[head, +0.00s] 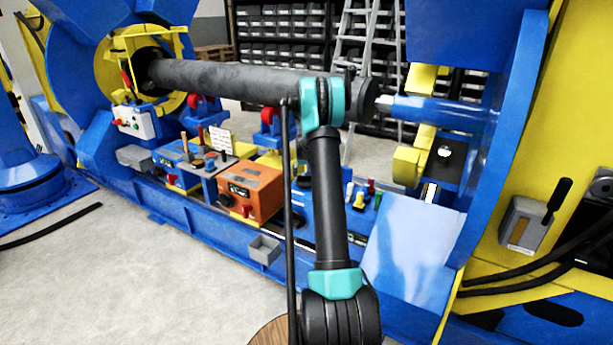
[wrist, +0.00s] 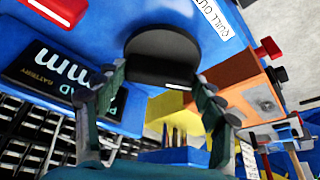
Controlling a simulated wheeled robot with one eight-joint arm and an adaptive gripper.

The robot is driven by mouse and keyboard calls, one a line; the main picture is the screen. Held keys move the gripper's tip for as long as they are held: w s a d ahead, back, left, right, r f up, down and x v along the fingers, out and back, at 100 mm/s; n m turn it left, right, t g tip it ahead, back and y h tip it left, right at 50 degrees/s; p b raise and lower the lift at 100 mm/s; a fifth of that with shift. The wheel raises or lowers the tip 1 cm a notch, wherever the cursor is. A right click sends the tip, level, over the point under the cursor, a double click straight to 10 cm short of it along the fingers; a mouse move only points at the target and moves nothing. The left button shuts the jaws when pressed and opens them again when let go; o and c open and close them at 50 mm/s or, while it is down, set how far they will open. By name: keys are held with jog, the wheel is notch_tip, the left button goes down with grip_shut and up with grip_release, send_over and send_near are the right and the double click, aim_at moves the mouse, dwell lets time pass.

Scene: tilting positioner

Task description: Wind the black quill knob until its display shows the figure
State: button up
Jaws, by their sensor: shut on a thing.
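The black quill knob (wrist: 160,58) is a round dark disc on a blue housing in the wrist view. My gripper (wrist: 160,80) has one finger on each side of it and is shut on it. A dark display panel (wrist: 55,80) lies to the left of the knob. It shows "mm" and "BATTERY" at an angle; no figure can be read. A white label (wrist: 214,16) starting "QUILL OU" is above right of the knob. In the head view my arm rises in front of the machine, and my gripper and the knob cannot be made out.
A long dark shaft (head: 220,80) runs across the blue machine in the head view, behind my arm. An orange box (head: 250,190) and small tools stand on the blue bed. A grey lever box (head: 525,222) is at the right. Grey floor (head: 90,260) is open at the left.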

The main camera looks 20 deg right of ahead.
jog(key=m, duration=0.2)
jog(key=m+g+h, duration=0.1)
jog(key=m, duration=0.1)
jog(key=shift+w+a+m+h, duration=0.1)
jog(key=shift+m+h, duration=0.2)
jog(key=shift+m+g+h, duration=0.4)
jog(key=shift+m+g, duration=0.2)
jog(key=shift+m, duration=1.3)
jog(key=o, duration=1.2)
jog(key=shift+c, duration=0.2)
jog(key=shift+a, duration=0.1)
jog(key=v, duration=1.2)
